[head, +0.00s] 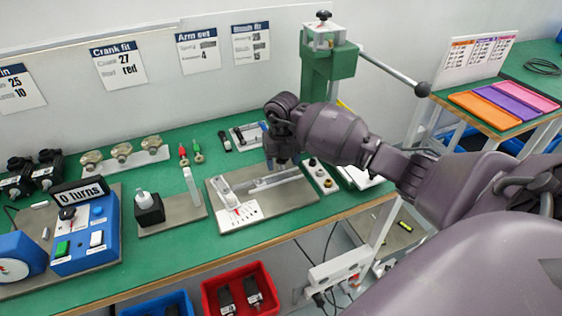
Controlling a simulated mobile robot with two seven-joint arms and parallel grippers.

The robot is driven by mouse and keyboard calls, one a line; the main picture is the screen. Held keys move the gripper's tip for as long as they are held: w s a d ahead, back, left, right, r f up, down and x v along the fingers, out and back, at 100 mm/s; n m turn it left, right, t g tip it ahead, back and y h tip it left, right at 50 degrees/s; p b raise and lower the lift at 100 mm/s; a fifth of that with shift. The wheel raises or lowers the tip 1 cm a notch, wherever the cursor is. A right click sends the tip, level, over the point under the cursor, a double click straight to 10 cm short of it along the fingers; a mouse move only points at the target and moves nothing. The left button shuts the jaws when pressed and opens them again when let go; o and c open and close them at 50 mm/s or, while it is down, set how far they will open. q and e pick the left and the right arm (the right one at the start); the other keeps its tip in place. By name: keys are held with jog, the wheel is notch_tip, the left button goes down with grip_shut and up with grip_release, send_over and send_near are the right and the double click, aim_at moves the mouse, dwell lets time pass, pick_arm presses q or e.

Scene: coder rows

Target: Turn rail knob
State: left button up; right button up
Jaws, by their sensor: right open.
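A grey base plate (285,202) lies on the green bench at the centre, with a light metal rail (275,180) along its back. A white block with a red mark (240,213) sits on the plate's left part. I cannot make out a knob on the rail; the gripper covers part of that spot. My left gripper is not in view.
A blue box (85,232) with a "0 turns" display stands at the left. A small tray with dark knobs (320,177) lies close right of the gripper. A green press (327,65) rises behind.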

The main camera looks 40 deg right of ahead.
jog(key=shift+f, duration=0.15)
jog(key=c, duration=0.9)
jog(key=shift+n, duration=0.8)
jog(key=o, duration=0.9)
notch_tip(320, 180, up, 9)
jog(key=shift+r+p, duration=0.2)
jog(key=shift+p, duration=0.55)
jog(key=shift+r, duration=0.7)
